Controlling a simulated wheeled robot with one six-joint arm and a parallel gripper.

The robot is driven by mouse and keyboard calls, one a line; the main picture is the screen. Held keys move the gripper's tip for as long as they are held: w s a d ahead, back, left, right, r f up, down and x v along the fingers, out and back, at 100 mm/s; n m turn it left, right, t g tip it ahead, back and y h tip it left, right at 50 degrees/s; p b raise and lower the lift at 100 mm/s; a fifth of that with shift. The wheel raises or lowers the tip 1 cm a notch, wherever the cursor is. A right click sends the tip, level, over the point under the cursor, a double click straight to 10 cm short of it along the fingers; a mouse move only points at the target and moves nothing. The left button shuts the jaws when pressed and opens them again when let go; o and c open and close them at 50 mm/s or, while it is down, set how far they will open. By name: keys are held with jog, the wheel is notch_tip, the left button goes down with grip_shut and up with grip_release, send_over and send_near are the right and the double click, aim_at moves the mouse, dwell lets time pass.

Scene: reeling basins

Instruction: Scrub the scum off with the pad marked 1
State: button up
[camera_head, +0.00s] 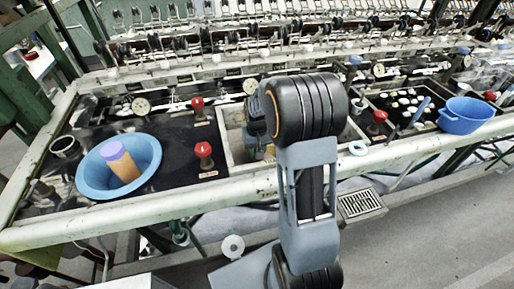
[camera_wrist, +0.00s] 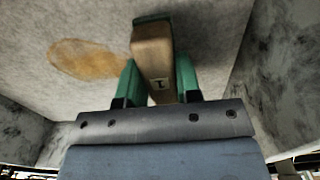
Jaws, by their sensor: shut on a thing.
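The pad marked 1 (camera_wrist: 151,48) is a tan block with a dark green face at its far end; the "1" faces the wrist camera. My gripper (camera_wrist: 157,78) is shut on it, one green finger on each side. The pad's green end is close to the pale, mottled basin surface (camera_wrist: 215,25); I cannot tell whether it touches. A yellow-brown scum patch (camera_wrist: 90,60) lies on that surface, left of the pad.
Grey-stained basin walls (camera_wrist: 270,60) rise close on both sides. Red-knobbed valves (camera_head: 203,150) stand beside the basin. Another blue bowl (camera_head: 466,122) sits at the right.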

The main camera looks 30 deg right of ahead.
jog(key=shift+f+b, duration=0.3)
jog(key=shift+f, duration=0.1)
dwell(0.6)
